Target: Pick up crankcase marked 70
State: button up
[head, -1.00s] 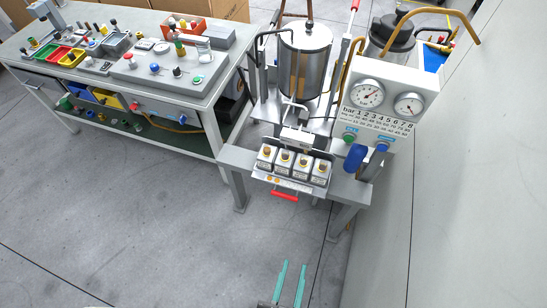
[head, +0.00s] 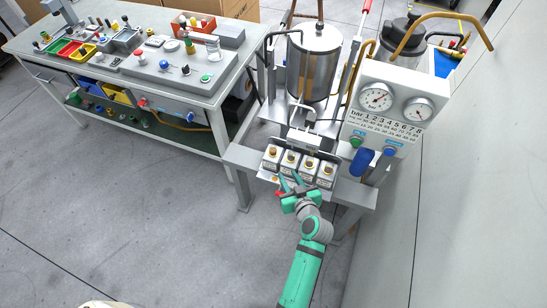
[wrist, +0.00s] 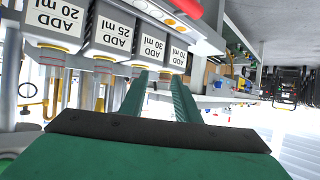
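Several grey crankcase blocks with brass-coloured caps stand in a row on the front shelf of the test stand. In the wrist view their labels appear upside down, reading ADD 20, 25, 30 and, on the far right, what looks like 70 ml. That crankcase marked 70 (wrist: 176,54) appears to be the leftmost block in the head view (head: 270,159). My gripper (head: 289,178) is in front of the row's left part. In the wrist view its two green fingers (wrist: 158,76) are apart and empty, their tips close to the 30 and 70 blocks. Contact cannot be told.
A red handle (head: 280,194) sits at the shelf front beside my gripper. Behind the row stand a metal tank (head: 314,68) and a gauge panel (head: 385,112). A grey workbench (head: 150,85) is at left. The floor in front is clear.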

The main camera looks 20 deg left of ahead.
aim_at(275, 150)
jog(key=shift+n+g+y, duration=0.4)
jog(key=shift+n+y, duration=0.4)
jog(key=shift+y, duration=0.1)
jog(key=w+a, duration=0.6)
jog(key=w, duration=0.1)
jog(key=w+a+f, duration=0.1)
jog(key=w+a, duration=0.2)
jog(key=shift+w+a, duration=0.35)
grip_shut()
dwell(0.4)
jog(key=shift+r, duration=0.2)
